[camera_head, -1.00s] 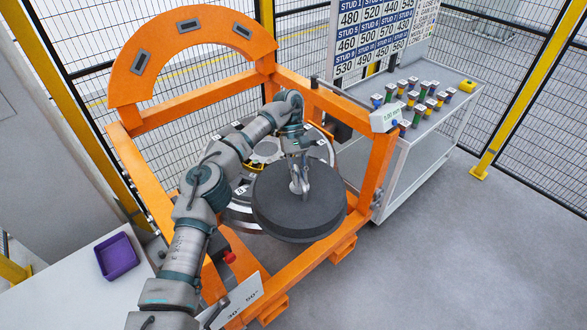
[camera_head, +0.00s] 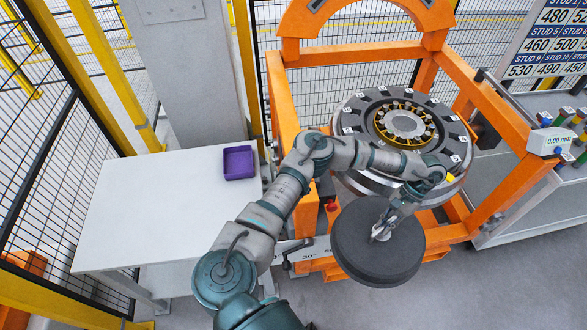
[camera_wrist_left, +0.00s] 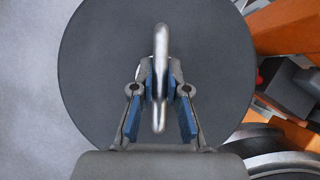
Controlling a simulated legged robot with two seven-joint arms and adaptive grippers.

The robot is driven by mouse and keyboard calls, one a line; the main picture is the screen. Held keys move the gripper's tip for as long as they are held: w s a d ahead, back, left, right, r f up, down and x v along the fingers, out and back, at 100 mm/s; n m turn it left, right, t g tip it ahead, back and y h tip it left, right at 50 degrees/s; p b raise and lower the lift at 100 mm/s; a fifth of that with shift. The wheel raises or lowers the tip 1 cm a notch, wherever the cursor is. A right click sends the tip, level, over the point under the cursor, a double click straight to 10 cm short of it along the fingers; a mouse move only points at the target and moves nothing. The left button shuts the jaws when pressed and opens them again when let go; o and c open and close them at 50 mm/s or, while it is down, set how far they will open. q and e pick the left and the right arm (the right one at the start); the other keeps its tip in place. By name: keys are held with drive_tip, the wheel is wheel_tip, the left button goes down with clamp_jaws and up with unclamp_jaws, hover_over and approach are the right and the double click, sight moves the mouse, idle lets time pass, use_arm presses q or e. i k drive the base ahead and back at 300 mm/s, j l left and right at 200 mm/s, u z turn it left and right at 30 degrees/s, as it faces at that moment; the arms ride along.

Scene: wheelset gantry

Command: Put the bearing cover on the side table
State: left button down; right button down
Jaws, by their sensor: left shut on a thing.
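The bearing cover (camera_head: 362,262) is a thick dark grey disc with a metal handle on top. My left gripper (camera_head: 381,230) is shut on that handle and holds the cover in front of the orange gantry, apart from the wheelset. In the left wrist view the fingers (camera_wrist_left: 160,85) close on both sides of the shiny handle (camera_wrist_left: 160,118), with the disc (camera_wrist_left: 95,65) behind them. The white side table (camera_head: 150,205) stands at the left, mostly bare. My right gripper is not in view.
A purple bin (camera_head: 238,163) sits on the side table's right back edge. The orange gantry (camera_head: 285,110) surrounds the wheelset (camera_head: 345,105), whose yellow bearing ring is uncovered. A grey cart (camera_head: 530,205) with a gauge and coloured pieces stands at the right.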

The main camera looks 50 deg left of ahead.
sight(181, 214)
drive_tip(key=k+j+u, duration=0.1)
drive_tip(key=k+u, duration=0.2)
drive_tip(key=k, duration=0.2)
drive_tip(key=k+j+u, duration=0.25)
drive_tip(key=k, duration=0.3)
drive_tip(key=i+j+u, duration=0.1)
drive_tip(key=u, duration=0.4)
drive_tip(key=i+u, duration=0.45)
drive_tip(key=i+l+u, duration=0.1)
drive_tip(key=u, duration=0.4)
